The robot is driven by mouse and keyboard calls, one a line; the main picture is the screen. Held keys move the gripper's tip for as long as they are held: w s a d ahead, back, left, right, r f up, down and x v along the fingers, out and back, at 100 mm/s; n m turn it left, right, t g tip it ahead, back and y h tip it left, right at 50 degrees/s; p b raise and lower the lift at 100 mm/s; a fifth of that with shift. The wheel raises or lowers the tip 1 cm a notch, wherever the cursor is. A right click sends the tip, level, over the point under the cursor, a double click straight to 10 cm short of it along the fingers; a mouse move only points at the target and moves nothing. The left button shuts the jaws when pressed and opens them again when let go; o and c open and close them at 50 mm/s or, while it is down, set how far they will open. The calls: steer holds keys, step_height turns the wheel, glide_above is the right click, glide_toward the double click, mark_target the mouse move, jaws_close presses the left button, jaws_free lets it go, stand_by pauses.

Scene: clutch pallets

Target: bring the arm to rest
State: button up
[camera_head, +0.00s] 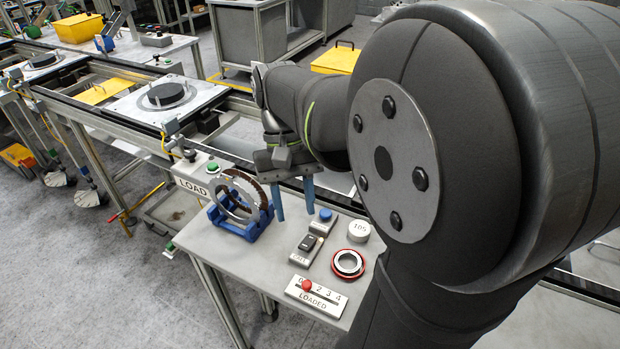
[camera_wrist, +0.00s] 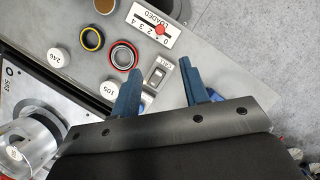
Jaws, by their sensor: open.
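My gripper (camera_head: 294,204) hangs from my arm above the grey side table (camera_head: 215,243), with its two blue fingers pointing down. The fingers are apart with nothing between them. In the wrist view my gripper (camera_wrist: 160,68) is also empty, above the table near a small switch box (camera_wrist: 158,74). In the head view the fingers are to the right of a toothed metal ring (camera_head: 232,210) standing in a blue cradle (camera_head: 252,232). My large arm links cover the right of the head view.
On the table are a blue-button box (camera_head: 325,216), a white "105" disc (camera_head: 359,230), a red-rimmed ring (camera_head: 348,264) and a LOADED slider (camera_head: 318,296) with its red knob between 0 and 2. The LOAD box (camera_head: 193,178) and conveyor pallet (camera_head: 203,101) are behind.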

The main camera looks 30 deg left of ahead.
mark_target(310, 284)
steer(key=shift+w+a+r, duration=0.2)
steer(key=shift+r, duration=0.45)
steer(key=shift+f, duration=0.1)
steer(key=x, duration=1.7)
steer(key=shift+s+d+f, duration=0.1)
steer(key=shift+d+f, duration=0.1)
steer(key=shift+d+r, duration=0.1)
steer(key=shift+d, duration=0.2)
